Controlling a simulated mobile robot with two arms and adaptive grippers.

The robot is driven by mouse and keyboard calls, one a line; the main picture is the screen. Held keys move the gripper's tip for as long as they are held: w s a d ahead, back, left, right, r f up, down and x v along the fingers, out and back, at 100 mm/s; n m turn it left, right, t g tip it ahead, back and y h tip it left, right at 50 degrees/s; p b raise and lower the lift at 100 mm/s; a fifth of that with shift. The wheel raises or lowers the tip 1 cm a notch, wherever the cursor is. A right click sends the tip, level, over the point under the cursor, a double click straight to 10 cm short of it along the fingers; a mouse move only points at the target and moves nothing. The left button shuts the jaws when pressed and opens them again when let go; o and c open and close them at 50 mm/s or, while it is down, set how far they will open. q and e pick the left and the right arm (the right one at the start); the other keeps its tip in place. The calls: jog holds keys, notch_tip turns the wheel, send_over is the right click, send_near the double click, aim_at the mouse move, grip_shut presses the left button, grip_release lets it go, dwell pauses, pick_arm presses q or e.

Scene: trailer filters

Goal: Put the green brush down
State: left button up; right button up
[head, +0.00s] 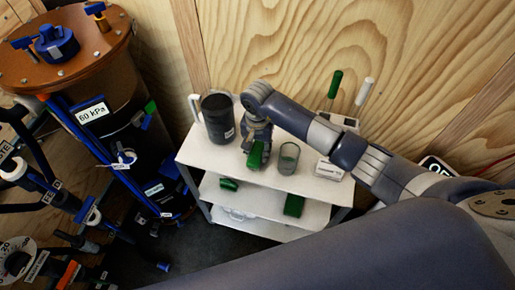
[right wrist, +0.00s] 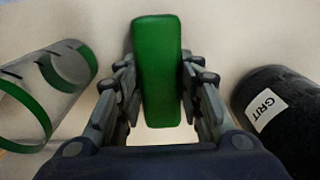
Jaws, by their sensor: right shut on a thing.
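The green brush (head: 256,156) is at the front of the white shelf's top, below my right gripper (head: 254,138). In the right wrist view the brush (right wrist: 158,70) lies lengthwise between the two fingers of the right gripper (right wrist: 160,95), which is shut on it. I cannot tell whether the brush touches the shelf top. My left gripper is not in view.
On the white shelf unit (head: 196,151), a black GRIT container (head: 218,118) stands left of the brush and a clear beaker (head: 288,158) right of it. Green items (head: 294,206) lie on the lower shelf. A large brown tank (head: 110,75) stands left.

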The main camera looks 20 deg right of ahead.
aim_at(258, 150)
jog(key=shift+f, duration=0.2)
jog(key=o, duration=0.9)
jog(key=shift+r, duration=0.1)
jog(key=shift+o, duration=0.2)
jog(key=shift+r, duration=0.2)
jog(key=shift+w+r, duration=0.1)
jog(key=shift+r, duration=0.15)
notch_tip(258, 150, up, 12)
jog(key=b, duration=0.3)
jog(key=shift+f, duration=0.25)
jog(key=shift+s+f, duration=0.1)
jog(key=shift+s, duration=0.1)
